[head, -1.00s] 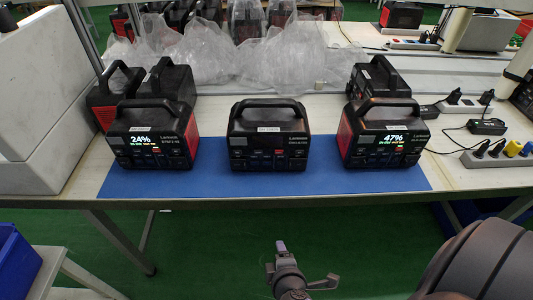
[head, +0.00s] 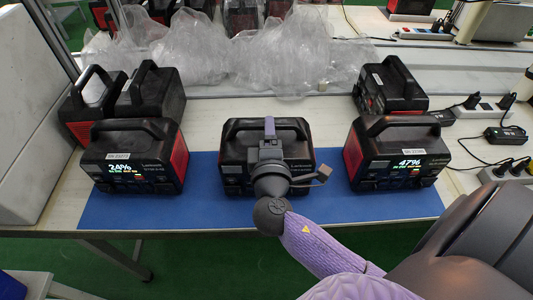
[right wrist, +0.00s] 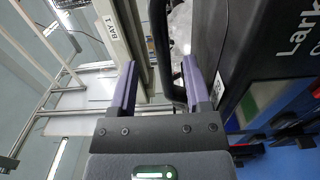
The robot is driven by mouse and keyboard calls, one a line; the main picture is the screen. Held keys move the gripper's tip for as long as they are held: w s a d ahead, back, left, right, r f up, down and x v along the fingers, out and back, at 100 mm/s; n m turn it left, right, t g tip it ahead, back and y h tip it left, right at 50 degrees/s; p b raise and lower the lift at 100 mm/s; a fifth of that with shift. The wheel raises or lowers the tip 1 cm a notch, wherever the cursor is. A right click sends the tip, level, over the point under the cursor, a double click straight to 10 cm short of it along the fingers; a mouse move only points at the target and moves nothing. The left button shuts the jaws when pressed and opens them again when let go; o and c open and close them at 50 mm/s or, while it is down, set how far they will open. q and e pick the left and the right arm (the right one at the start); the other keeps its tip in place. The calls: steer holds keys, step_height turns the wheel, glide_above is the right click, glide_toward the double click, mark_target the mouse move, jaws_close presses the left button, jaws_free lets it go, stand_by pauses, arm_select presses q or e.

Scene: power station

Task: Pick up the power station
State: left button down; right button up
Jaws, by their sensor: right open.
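Three black power stations stand in a front row on a blue mat (head: 210,212). The middle power station (head: 236,178) has a raised black handle and a dark front, partly hidden by my right arm. The left power station (head: 135,168) shows 24% and the right power station (head: 398,168) shows 47%. My right gripper (head: 270,128) is at the middle one's handle, open. In the right wrist view, the handle (right wrist: 163,45) lies between the two purple fingers (right wrist: 160,82), and the power station's body (right wrist: 235,45) is on the right. My left gripper is out of view.
More power stations stand behind at left (head: 155,92) and right (head: 390,85). Clear plastic bags (head: 290,60) lie at the back. Power strips and cables (head: 500,140) are at right. A white box wall (head: 20,100) borders the left side.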

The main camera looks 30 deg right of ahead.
steer(key=x, duration=0.3)
steer(key=shift+w+f, duration=0.2)
steer(key=shift+w, duration=0.2)
jaws_close()
stand_by(0.6)
